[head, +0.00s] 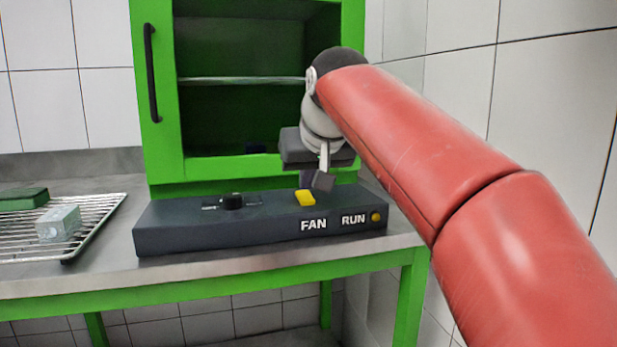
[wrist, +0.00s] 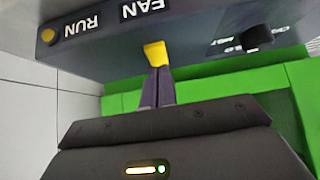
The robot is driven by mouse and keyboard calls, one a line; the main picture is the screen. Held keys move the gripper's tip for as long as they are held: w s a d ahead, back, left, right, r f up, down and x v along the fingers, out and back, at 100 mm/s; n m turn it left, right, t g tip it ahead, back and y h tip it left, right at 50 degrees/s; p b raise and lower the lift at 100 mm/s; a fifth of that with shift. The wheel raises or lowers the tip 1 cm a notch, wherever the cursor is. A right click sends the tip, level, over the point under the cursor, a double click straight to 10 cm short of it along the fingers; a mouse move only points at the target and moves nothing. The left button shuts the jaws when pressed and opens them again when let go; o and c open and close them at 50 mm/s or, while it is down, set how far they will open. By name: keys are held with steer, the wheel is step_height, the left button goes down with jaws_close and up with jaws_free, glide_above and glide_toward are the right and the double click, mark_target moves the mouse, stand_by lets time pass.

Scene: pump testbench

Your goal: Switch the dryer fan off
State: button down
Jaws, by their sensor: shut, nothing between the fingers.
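The dryer is a green cabinet (head: 160,100) with a dark control box (head: 170,232) in front of it. A yellow fan switch (head: 305,198) stands on top of the box above the word FAN; it also shows in the wrist view (wrist: 155,54). A round yellow RUN lamp or button (head: 376,217) sits at the box's right front. My gripper (head: 318,185) is shut and empty, right behind the yellow switch. In the wrist view my fingertips (wrist: 157,72) are together at the switch's edge; I cannot tell whether they touch it.
A black knob (head: 232,201) sits on the box left of the switch. A wire rack (head: 95,215) with a pale translucent block (head: 58,223) and a green block (head: 22,198) lies at the left. Tiled walls stand behind and at the right.

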steer(key=shift+r+p, duration=0.6)
steer(key=shift+r, duration=0.05)
steer(key=r+p, duration=0.2)
steer(key=r, duration=0.1)
steer(key=shift+s+d+p, duration=0.1)
steer(key=shift+s+p, duration=0.15)
steer(key=shift+p, duration=0.15)
steer(key=s+d+r, duration=0.2)
steer(key=s+r, duration=0.3)
steer(key=s, duration=0.2)
steer(key=shift+s+r, duration=0.35)
steer(key=shift+d, duration=0.1)
steer(key=s+d+f+m, duration=0.1)
steer(key=s+d+f, duration=0.3)
steer(key=f, duration=0.7)
steer(key=s+d+f+m+g+h, duration=0.1)
steer(key=s+d+f, duration=0.3)
steer(key=s+f, duration=0.4)
steer(key=s+d+f+m+g+h, duration=0.1)
steer(key=s+d+f, duration=0.4)
steer(key=f, duration=1.1)
steer(key=shift+s, duration=0.4)
steer(key=shift+f, duration=0.1)
